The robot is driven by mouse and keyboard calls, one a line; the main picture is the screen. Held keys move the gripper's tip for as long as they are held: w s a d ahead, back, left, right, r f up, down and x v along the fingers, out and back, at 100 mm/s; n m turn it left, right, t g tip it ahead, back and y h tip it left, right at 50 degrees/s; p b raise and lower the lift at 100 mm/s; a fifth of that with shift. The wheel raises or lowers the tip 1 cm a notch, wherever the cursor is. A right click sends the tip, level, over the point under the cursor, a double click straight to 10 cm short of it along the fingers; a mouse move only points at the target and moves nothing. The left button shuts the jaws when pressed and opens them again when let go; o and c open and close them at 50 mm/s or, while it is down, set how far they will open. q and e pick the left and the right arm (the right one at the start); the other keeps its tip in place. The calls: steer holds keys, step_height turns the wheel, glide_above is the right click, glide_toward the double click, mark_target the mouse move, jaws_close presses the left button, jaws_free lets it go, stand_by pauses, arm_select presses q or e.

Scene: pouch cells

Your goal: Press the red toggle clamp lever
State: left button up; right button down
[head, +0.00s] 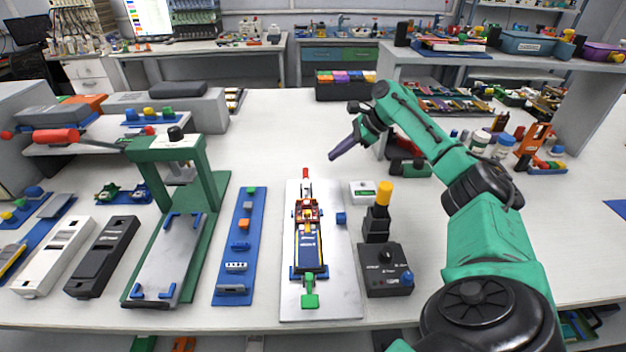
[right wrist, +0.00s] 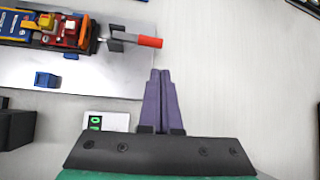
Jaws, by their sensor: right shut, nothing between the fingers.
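The red toggle clamp lever (head: 306,173) sticks out at the far end of the fixture on the grey metal plate (head: 335,262). In the right wrist view the red lever (right wrist: 148,41) points right from its metal linkage, past the plate's edge. My right gripper (head: 333,156) is shut and empty, above the table to the right of the lever and apart from it. Its purple fingers (right wrist: 160,72) are together in the right wrist view, with the lever just beyond their tips. A blue pouch cell (head: 308,248) lies in the fixture. My left gripper is not in view.
A small meter with a green display (head: 363,192), a black post with an orange top (head: 383,193) and a black control box (head: 385,270) stand right of the plate. A blue strip (head: 233,270) and a green press (head: 205,185) stand left. The table behind the lever is clear.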

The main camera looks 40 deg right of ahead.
mark_target(306, 178)
steer(key=x, duration=1)
